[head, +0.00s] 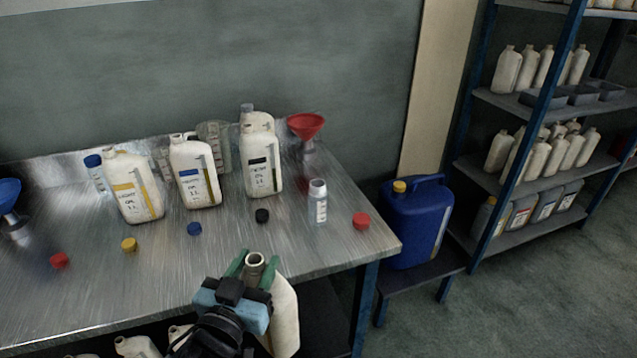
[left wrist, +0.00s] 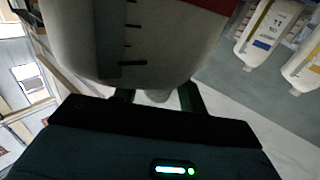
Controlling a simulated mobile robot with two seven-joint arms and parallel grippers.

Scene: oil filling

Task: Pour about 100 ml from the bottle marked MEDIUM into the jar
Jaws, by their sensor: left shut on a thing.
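My left gripper (head: 247,268) is shut on a white bottle (head: 284,312) in front of the table's near edge. The held bottle's mouth is uncapped and faces up. In the left wrist view the bottle (left wrist: 110,40) fills the upper part, with level marks and part of a red label; its wording cannot be read. A small white open jar (head: 318,205) stands on the table's right part, apart from the held bottle. White bottles with yellow (head: 133,190), blue (head: 196,175) and black (head: 260,160) labels stand behind; I cannot read for sure which says MEDIUM. My right gripper is out of view.
Loose yellow (head: 129,244), blue (head: 194,228), black (head: 262,215) and red (head: 361,220) caps lie on the metal table (head: 90,290). A red funnel (head: 305,125) and clear jug (head: 214,142) stand behind. A blue canister (head: 416,225) stands right of the table.

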